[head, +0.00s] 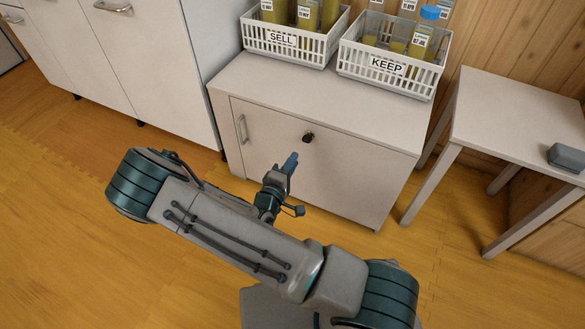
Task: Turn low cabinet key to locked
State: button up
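The low cabinet (350,179) is a white unit with a grey handle (242,128) at the left of its door. A small dark key (308,137) sits in the lock on the upper part of its front. Its exact angle is too small to tell. My gripper (291,162) is in front of the cabinet, just below and left of the key in the picture, and looks apart from it.
On the cabinet top stand a white basket labelled SELL (285,43) and one labelled KEEP (385,66), both holding labelled jars. A white table (510,115) with a grey box (567,157) stands at the right. Tall white cabinets (155,60) stand at the left. Wooden floor lies open in front.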

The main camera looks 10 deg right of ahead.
aim_at(307, 139)
jog(key=x, duration=0.7)
jog(key=shift+w+d+b, duration=0.2)
jog(key=shift+w+b, duration=0.05)
jog(key=shift+b, duration=0.15)
jog(key=shift+w+d, duration=0.1)
dwell(0.3)
